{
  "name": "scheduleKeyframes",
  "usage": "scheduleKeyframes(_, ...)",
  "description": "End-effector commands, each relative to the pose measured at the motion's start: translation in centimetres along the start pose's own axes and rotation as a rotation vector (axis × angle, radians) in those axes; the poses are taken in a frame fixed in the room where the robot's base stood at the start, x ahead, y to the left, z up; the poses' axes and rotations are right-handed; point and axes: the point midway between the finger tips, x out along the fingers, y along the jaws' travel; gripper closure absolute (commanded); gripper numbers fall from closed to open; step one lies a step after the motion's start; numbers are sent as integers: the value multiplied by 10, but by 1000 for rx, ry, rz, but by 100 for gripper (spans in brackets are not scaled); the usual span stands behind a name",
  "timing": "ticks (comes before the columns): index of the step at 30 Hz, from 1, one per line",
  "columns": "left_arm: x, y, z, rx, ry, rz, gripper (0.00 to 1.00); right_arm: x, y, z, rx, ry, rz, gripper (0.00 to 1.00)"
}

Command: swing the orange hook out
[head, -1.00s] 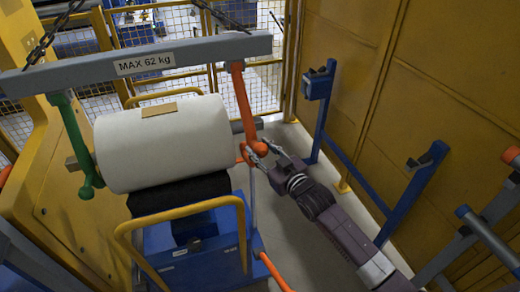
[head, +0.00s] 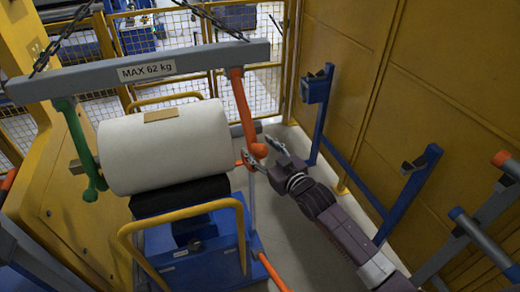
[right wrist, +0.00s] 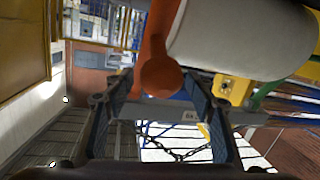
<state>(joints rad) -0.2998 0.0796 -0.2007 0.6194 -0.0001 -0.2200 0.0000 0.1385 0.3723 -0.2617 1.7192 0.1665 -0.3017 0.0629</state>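The orange hook (head: 243,105) hangs from the right end of the grey lifting beam (head: 200,60), marked MAX 62 kg. It slants down to the right and ends in a rounded knob beside the white roll's right end. My right gripper (head: 263,153) is open at this lower end, one finger on each side of it. In the right wrist view the orange hook (right wrist: 158,75) shows between the spread fingers (right wrist: 158,98), with visible gaps; contact cannot be told. The green hook (head: 75,140) hangs at the roll's left end. My left gripper is not in view.
The white roll (head: 165,155) lies above a blue cart (head: 215,255) with yellow rails (head: 240,225). Blue posts (head: 325,115) stand along the yellow wall (head: 440,90) at the right. Chains (head: 65,30) hold the beam. Bare floor shows right of the cart.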

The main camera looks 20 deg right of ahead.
Motion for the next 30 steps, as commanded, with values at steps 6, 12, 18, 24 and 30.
scheduleKeyframes(6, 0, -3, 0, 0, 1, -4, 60, 0, -1, 2, 0, -4, -1, 49)
scheduleKeyframes(12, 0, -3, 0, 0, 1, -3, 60, -16, -1, 4, 1, -7, -1, 49)
scheduleKeyframes(18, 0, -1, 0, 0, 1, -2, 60, -56, -1, 4, -1, -8, -2, 49)
scheduleKeyframes(24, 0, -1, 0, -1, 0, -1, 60, -94, -1, 3, -1, -6, -2, 49)
scheduleKeyframes(30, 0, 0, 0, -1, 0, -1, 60, -115, -1, 2, 0, -4, -1, 49)
